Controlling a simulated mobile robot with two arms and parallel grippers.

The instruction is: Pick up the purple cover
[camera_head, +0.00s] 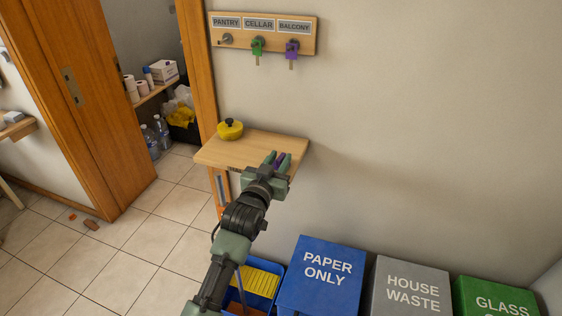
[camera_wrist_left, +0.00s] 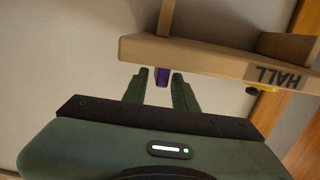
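A small purple thing, which looks like the purple cover (camera_head: 280,160), is at the right end of the small wooden shelf (camera_head: 230,152). My left gripper (camera_head: 277,160) reaches up to that end, with the purple thing between its green fingers. In the left wrist view the purple cover (camera_wrist_left: 162,78) shows between the fingertips of my left gripper (camera_wrist_left: 161,80), with a gap on each side. The gripper is open. Most of the cover's shape is hidden, and I cannot tell what it rests on. My right gripper is out of view.
A yellow round object with a black knob (camera_head: 230,129) stands on the shelf's left part. Above is a key board (camera_head: 262,33) with green (camera_head: 257,46) and purple (camera_head: 291,48) keys. Blue (camera_head: 322,270), grey and green bins stand below right. An open wooden door (camera_head: 95,100) is left.

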